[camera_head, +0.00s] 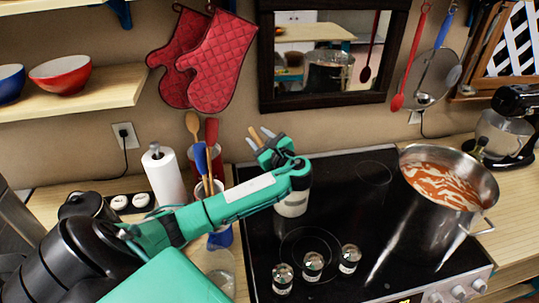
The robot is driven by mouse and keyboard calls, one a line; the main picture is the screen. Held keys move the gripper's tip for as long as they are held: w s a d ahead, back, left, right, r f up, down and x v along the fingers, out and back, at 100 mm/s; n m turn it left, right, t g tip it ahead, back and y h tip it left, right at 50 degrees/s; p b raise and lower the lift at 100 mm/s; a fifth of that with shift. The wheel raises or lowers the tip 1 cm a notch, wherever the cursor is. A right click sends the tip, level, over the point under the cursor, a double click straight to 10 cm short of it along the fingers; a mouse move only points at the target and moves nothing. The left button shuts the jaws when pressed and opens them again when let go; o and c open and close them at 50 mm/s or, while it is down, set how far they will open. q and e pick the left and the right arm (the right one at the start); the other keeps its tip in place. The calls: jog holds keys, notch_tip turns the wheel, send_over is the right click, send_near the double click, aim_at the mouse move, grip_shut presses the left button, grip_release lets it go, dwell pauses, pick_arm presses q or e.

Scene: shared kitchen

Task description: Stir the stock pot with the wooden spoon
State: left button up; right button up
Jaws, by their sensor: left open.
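The stock pot (467,219) is a large steel pot at the right of the black cooktop. It holds a red-orange liquid with pale streaks. A wooden spoon (193,124) stands upright, bowl up, among other utensils left of the cooktop. Its lower part is hidden behind the other utensils and my arm. My left gripper (262,137) is open above the cooktop's left back part, with tan tips pointing up and left. It is right of the spoon, apart from it, and far left of the pot. I see nothing held in it. My right gripper is not in view.
Red and blue utensils (211,130) stand beside the spoon, near a paper towel roll (164,176). Several small glass jars (313,263) stand on the cooktop's front left. A pale object (292,205) is partly hidden below my wrist. A mixer (507,130) stands at right. Mid-cooktop is clear.

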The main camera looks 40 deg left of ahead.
aim_at(255, 134)
pick_arm(q)
jog(key=shift+b+x, duration=0.55)
jog(key=shift+x, duration=0.7)
jog(key=shift+w+a, duration=0.15)
jog(key=shift+a, duration=0.6)
jog(key=shift+r, duration=0.1)
grip_shut()
jog(key=c, duration=0.8)
grip_release()
grip_shut()
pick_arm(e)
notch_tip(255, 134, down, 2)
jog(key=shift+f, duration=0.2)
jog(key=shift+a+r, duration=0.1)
